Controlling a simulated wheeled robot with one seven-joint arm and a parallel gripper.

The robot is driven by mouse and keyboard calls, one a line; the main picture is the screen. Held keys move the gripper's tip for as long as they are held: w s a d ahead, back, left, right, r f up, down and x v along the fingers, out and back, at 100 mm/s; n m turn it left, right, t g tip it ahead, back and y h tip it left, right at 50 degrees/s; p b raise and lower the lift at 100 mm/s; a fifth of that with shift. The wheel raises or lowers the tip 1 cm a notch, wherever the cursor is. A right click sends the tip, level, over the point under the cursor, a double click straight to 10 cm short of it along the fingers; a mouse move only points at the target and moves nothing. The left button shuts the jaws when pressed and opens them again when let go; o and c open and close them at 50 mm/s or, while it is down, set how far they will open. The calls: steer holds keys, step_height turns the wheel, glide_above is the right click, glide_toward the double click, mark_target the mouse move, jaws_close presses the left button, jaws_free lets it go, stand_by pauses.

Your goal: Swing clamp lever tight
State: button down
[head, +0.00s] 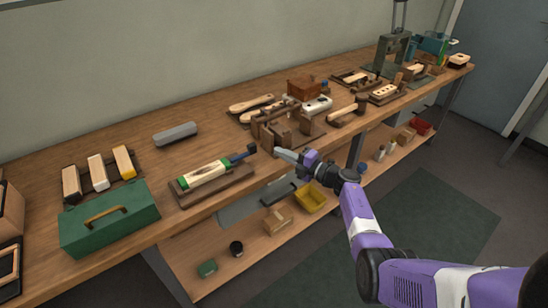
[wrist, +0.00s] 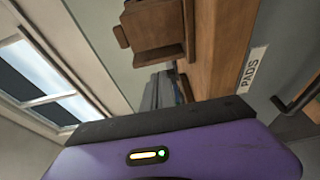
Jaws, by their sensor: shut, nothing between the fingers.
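A wooden fixture block (head: 215,190) lies near the front edge of the bench in the head view. A cream and green piece (head: 204,175) lies along its top. A dark lever (head: 240,156) with a knob end sticks out from the fixture's right end; I take it for the clamp lever. My gripper (head: 279,154) is shut and empty, its grey fingers pointing left toward the lever's end. A small gap seems to show between them in the head view. The lever cannot be made out in the wrist view.
A brown wooden rack (head: 285,132) stands just behind my gripper. A green toolbox (head: 108,218) and a tray of brushes (head: 99,174) sit at left. A lower shelf holds a yellow bin (head: 311,198). The wrist view shows a "PADS" label (wrist: 251,70) by the bench edge.

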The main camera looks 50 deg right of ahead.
steer(key=shift+s+d+b, duration=0.25)
steer(key=shift+s+d, duration=0.2)
steer(key=shift+d, duration=0.35)
steer(key=shift+s+d+b, duration=0.25)
steer(key=shift+s+d, duration=0.2)
steer(key=shift+d, duration=0.35)
steer(key=shift+s+d+b, duration=0.25)
steer(key=shift+s+d, duration=0.2)
steer(key=shift+d, duration=0.35)
